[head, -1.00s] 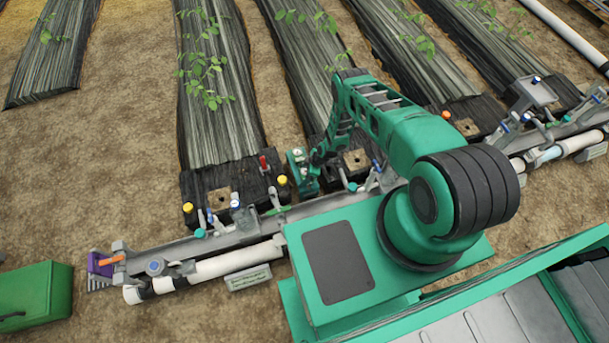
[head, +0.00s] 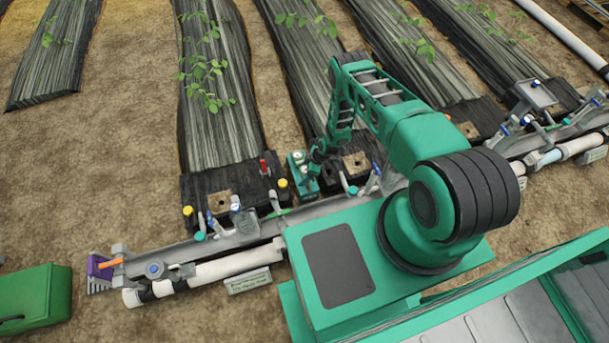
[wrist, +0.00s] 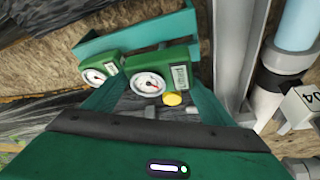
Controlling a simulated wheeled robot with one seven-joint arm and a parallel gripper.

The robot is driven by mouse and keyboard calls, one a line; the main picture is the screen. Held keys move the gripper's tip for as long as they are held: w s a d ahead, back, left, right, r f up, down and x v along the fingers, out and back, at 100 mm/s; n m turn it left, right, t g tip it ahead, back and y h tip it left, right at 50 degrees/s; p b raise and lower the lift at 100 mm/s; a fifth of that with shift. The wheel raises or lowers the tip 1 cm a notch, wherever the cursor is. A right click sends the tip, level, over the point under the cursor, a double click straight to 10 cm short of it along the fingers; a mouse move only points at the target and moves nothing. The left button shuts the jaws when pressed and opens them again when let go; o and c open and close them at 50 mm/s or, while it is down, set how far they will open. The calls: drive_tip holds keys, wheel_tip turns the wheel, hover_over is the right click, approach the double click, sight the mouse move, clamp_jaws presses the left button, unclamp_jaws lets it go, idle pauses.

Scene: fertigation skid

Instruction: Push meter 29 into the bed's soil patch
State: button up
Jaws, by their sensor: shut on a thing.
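Two green meters with round white dials show in the wrist view. In the head view my gripper (head: 309,170) is low between two beds. Square brown soil patches show in the left bed (head: 222,200) and the middle bed (head: 356,163). I cannot read which meter is 29.
A grey rail with a white pipe (head: 235,264) runs along the bed ends, with valves and coloured knobs. A purple rack (head: 99,268) and a green box (head: 35,299) are at left. In the wrist view, a post and pipe (wrist: 298,40) stand close at right.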

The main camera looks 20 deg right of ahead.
drive_tip(key=shift+r, duration=3.15)
